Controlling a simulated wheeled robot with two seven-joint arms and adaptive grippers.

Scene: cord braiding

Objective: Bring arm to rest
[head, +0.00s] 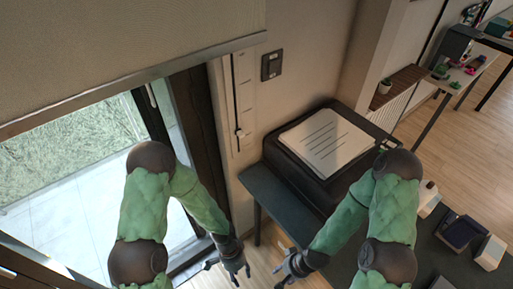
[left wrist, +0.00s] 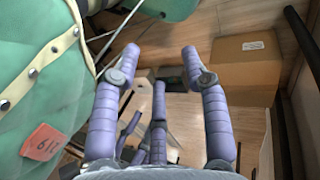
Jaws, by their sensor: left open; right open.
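Both my arms hang down in the lower part of the head view, one on each side. My left gripper (head: 232,270) is open and empty, low in front of the wall below the door frame. In the left wrist view its fingers (left wrist: 158,62) are spread apart with nothing between them. My right gripper (head: 281,270) is open and looks empty, a short way to the right of the left one, near the dark table's left edge.
A dark table (head: 259,184) carries a black case (head: 296,165) with a printed white sheet (head: 325,142). Several small devices (head: 461,232) stand at its right. A cardboard box (left wrist: 247,70) lies on the wooden floor. A glass door (head: 70,165) stands left.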

